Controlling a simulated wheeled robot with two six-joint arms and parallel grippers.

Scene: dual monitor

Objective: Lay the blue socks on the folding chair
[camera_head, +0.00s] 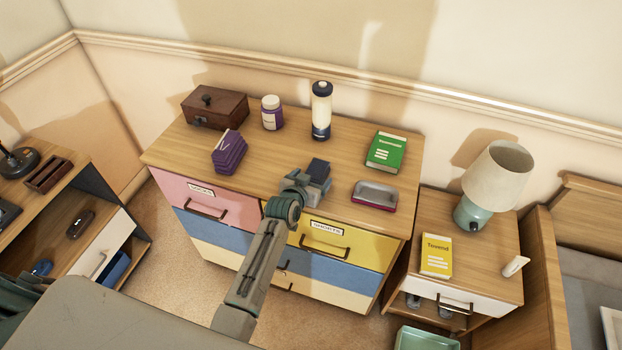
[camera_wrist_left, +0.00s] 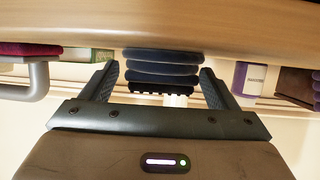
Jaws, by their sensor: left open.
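The dark blue socks (camera_head: 318,166), a folded stack, lie on the wooden dresser top (camera_head: 285,150). They also show in the left wrist view (camera_wrist_left: 162,70), where the picture appears upside down. My left gripper (camera_head: 308,181) is open at the near side of the stack. In the left wrist view its fingers (camera_wrist_left: 158,82) stand to either side of the socks, with a narrow gap showing on each side. I cannot tell how far the fingertips reach along the stack. My right gripper is not in view. No folding chair shows in either view.
A lamp (camera_head: 492,180) and yellow book (camera_head: 436,255) are on the nightstand.

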